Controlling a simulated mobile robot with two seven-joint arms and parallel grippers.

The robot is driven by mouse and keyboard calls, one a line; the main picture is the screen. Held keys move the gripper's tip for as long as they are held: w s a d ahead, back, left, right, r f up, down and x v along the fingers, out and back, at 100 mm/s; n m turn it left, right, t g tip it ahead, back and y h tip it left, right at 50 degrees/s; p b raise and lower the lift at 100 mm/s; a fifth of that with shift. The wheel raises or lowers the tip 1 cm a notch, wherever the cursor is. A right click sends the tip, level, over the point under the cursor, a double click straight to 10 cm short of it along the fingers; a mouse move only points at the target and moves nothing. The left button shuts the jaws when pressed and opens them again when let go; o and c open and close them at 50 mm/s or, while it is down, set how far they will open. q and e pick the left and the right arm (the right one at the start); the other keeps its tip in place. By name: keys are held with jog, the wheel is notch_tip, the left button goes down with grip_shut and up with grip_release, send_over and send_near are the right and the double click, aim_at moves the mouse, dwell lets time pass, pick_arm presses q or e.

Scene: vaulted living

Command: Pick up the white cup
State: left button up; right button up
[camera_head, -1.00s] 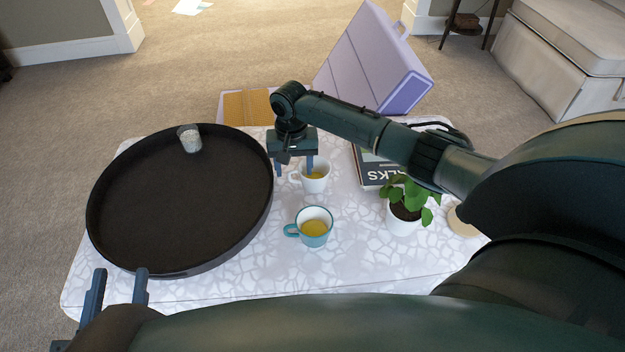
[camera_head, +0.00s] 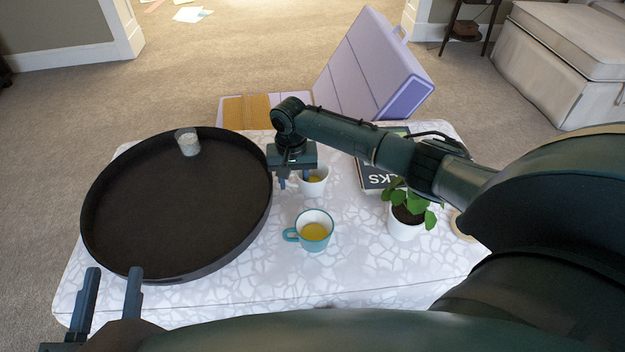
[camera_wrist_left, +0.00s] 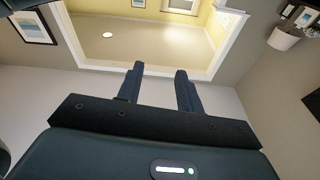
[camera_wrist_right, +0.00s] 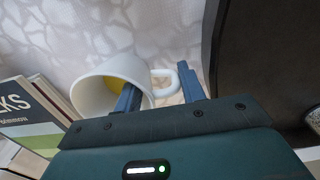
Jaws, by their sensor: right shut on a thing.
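The white cup (camera_head: 316,184) stands upright on the patterned table, holding yellow liquid. The right gripper (camera_head: 294,182) is over the cup's left, handle side and partly hides it. In the right wrist view the white cup (camera_wrist_right: 95,92) lies between and against the fingers of the right gripper (camera_wrist_right: 162,92): one finger reaches into the cup, the other is outside by the handle. It is shut on the cup. My left gripper (camera_head: 108,292) is open and empty at the lower left; the left wrist view shows its fingers apart (camera_wrist_left: 160,88).
A teal and white cup (camera_head: 314,231) with yellow liquid stands just in front. A large black round tray (camera_head: 181,276) with a glass (camera_head: 188,142) is at left. A potted plant (camera_head: 405,222) and books (camera_head: 374,176) are at right. A purple case (camera_head: 375,65) stands behind the table.

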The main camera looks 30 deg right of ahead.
jog(key=shift+c, duration=0.5)
jog(key=shift+r, duration=0.2)
notch_tip(320, 180, up, 3)
jog(key=shift+f+p, duration=0.1)
jog(key=shift+p, duration=0.85)
jog(key=shift+c, duration=0.2)
notch_tip(320, 180, up, 6)
jog(key=p, duration=0.2)
jog(key=shift+p, duration=0.35)
jog(key=shift+r, duration=0.45)
pick_arm(q)
jog(key=shift+s+a+f+g+y, duration=0.15)
jog(key=shift+a+g+y, duration=0.15)
jog(key=shift+a+y, duration=0.35)
jog(key=shift+d+m, duration=0.15)
jog(key=shift+m, duration=0.15)
